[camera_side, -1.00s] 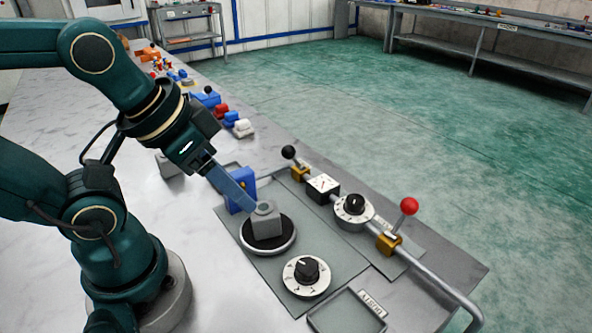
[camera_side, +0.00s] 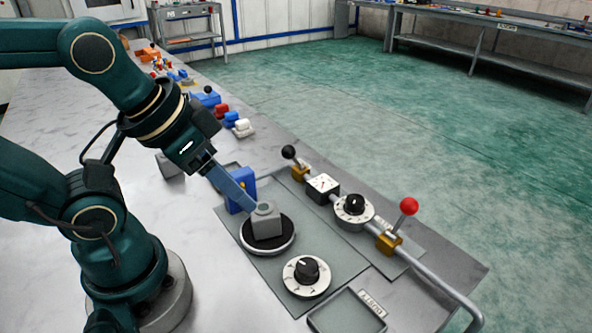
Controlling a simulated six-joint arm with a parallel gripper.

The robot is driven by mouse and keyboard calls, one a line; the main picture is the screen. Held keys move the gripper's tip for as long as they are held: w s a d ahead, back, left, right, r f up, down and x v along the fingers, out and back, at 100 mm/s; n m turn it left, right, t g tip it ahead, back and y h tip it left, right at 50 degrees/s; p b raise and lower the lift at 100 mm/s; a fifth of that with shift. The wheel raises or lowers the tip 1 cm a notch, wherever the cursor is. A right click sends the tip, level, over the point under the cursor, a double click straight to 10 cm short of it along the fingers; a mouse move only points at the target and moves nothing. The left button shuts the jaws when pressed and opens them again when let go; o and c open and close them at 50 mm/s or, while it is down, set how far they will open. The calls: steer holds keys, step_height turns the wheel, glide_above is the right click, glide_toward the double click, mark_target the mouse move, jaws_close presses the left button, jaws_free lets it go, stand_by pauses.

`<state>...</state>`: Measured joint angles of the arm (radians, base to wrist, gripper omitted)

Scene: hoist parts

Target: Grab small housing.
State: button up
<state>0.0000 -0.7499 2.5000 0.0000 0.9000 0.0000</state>
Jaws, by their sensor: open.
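A small grey housing (camera_side: 267,222) with a round opening on top sits on a round black pad with a light rim (camera_side: 285,248). My gripper (camera_side: 248,202) reaches down from the upper left, with its blue-grey fingers ending at the housing's upper left side. The fingers overlap in this view, so the gap between them is hidden. The jaws are open, and I cannot tell whether they touch the housing.
A blue block (camera_side: 241,190) stands close behind the fingers. A dial (camera_side: 306,275) lies in front of the pad. A rail with a second dial (camera_side: 354,208) and a red-knobbed lever (camera_side: 404,222) runs along the right. An empty tray (camera_side: 340,318) is at the front.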

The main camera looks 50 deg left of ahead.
steer(key=o, duration=0.6)
